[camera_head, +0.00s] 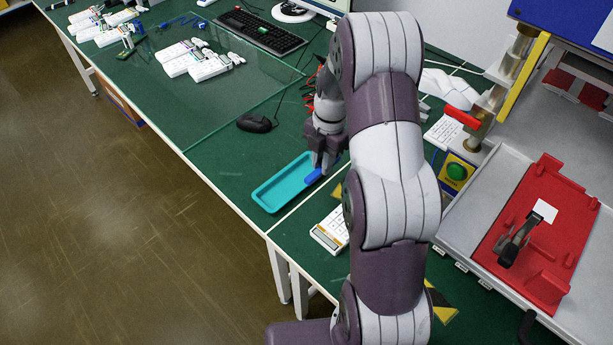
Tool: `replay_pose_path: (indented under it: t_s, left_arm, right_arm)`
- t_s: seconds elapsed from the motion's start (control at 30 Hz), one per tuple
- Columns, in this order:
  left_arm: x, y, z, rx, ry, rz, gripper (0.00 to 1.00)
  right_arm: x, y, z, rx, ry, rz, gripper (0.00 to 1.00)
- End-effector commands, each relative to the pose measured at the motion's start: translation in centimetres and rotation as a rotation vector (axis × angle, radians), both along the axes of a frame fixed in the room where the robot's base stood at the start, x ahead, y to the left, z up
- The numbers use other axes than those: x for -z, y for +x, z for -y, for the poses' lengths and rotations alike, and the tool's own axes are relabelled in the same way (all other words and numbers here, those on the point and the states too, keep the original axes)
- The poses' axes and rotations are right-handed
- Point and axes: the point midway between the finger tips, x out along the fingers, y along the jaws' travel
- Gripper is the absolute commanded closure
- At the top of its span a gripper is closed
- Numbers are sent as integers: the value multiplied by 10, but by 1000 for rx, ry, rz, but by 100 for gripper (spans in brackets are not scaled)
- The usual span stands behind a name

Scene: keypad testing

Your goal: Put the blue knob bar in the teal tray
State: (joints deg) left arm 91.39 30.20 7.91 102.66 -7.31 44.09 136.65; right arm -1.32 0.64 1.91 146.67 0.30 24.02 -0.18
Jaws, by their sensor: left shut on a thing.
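The teal tray (268,196) lies on the green table near its front edge, and its inside looks empty where I can see it. My left gripper (321,168) points down at the tray's right end. It is shut on the blue knob bar (313,178), which shows as a small blue piece below the fingertips, by the tray's right rim. I cannot tell whether the bar is over the rim or touching it. The rest of the bar is hidden by the gripper. My right gripper is not in view.
A black mouse (255,123) lies behind the tray, and a white calculator (331,230) lies to its right, partly behind my arm. A red fixture (540,230) stands at the right. White devices (195,60) lie at the back left. The table left of the mouse is clear.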

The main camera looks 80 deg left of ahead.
Motion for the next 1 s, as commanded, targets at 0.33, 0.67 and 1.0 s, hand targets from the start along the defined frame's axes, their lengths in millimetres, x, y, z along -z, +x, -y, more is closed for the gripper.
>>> replay_pose_path:
  t_s: [0.33,0.67,1.0]
  left_arm:
    - [45,-68,-35,1,0,0,100]
    - [87,-70,-36,2,0,0,100]
    - [90,-70,-36,2,1,-1,74]
  right_arm:
    - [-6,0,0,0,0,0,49]
    - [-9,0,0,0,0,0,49]
    - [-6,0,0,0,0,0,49]
